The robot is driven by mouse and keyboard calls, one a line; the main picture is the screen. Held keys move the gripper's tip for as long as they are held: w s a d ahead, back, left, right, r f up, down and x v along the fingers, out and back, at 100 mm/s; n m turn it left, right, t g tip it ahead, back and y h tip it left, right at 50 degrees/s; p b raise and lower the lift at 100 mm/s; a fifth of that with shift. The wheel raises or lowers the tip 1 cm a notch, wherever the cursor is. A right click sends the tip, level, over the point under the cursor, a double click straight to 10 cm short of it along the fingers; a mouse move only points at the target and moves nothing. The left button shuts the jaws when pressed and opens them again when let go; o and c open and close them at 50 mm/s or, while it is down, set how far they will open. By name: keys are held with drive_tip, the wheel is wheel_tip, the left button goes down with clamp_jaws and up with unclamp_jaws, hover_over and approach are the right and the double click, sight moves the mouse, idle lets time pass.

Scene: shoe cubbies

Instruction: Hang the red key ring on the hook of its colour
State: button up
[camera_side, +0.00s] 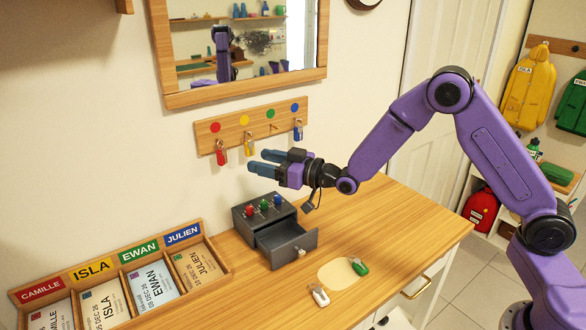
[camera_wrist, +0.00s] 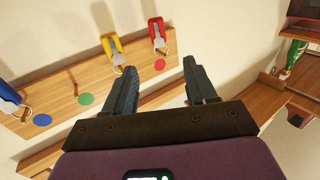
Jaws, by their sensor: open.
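The red key ring (camera_side: 221,154) hangs on the hook under the red dot (camera_side: 215,127), at the left end of the wooden hook board (camera_side: 232,129).
A yellow key ring (camera_side: 250,147) and a blue one (camera_side: 298,132) hang on the board. The green hook (camera_side: 273,127) is bare. A green fob (camera_side: 359,267) and a white fob (camera_side: 320,296) lie on the table. A dark box (camera_side: 287,243) stands with its drawer open.

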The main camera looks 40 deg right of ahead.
drive_tip(key=s+a+f+n+g+h, duration=0.2)
drive_tip(key=s+g, duration=0.7)
drive_tip(key=s, duration=1.5)
drive_tip(key=s+d+n+g+h, duration=0.2)
drive_tip(key=s+d, duration=0.4)
drive_tip(key=s, duration=0.4)
drive_tip(key=s+d+n+g+h, duration=0.2)
drive_tip(key=s+d+g+h, duration=0.2)
drive_tip(key=s+d, duration=0.3)
drive_tip(key=s, duration=0.3)
drive_tip(key=shift+s+d+f+n+h, duration=0.15)
drive_tip(key=shift+d+f+n+h, duration=0.05)
drive_tip(key=shift+f+n+h, duration=0.1)
